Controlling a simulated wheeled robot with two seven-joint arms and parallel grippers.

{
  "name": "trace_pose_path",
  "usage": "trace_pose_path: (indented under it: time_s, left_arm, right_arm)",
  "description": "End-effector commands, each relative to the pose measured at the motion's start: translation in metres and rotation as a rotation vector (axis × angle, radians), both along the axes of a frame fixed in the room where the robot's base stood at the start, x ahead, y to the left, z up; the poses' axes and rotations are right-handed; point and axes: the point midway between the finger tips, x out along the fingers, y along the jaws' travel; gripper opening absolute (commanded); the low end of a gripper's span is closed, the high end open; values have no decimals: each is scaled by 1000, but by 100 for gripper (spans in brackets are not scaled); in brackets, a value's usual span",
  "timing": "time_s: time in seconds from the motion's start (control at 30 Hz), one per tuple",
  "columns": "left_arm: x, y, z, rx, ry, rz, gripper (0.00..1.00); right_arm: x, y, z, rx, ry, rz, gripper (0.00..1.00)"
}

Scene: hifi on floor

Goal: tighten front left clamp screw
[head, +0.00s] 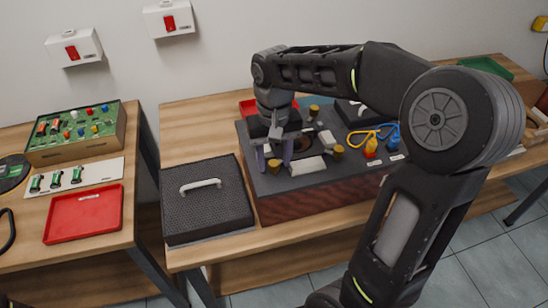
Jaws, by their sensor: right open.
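The hi-fi unit (312,183), a dark box with a reddish-brown front, sits on the middle bench. Its top carries brass-brown clamp screws: the front left one (275,167), the front right one (338,152) and a back one (314,111). A dark round opening and pale blocks lie among them. My right gripper (275,158) points down over the unit's left part, with its two pale fingers apart. The front left screw shows at the fingertips, between them in the picture. I cannot tell whether they touch it. My left gripper is not in view.
A black mesh cover (206,212) with a white handle lies left of the unit. The left bench holds a red tray (84,216) and a green circuit board (75,130). My right arm hides part of the right side.

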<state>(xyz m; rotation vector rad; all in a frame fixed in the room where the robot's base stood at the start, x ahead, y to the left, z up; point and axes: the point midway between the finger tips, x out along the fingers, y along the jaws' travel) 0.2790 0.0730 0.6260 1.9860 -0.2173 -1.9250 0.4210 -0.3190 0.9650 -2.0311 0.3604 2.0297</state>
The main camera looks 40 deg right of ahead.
Motion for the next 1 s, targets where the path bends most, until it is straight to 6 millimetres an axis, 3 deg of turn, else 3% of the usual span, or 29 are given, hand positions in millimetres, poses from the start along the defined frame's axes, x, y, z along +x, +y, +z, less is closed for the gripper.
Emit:
trace_pose_path:
  time_s: [0.17, 0.6, 1.0]
  left_arm:
    - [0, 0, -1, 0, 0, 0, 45]
    - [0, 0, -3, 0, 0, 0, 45]
    - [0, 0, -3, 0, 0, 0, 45]
  right_arm:
    - [1, 0, 8, 0, -2, 0, 45]
    - [1, 0, 71, 0, -2, 0, 45]
    - [0, 0, 78, 0, 0, 0, 45]
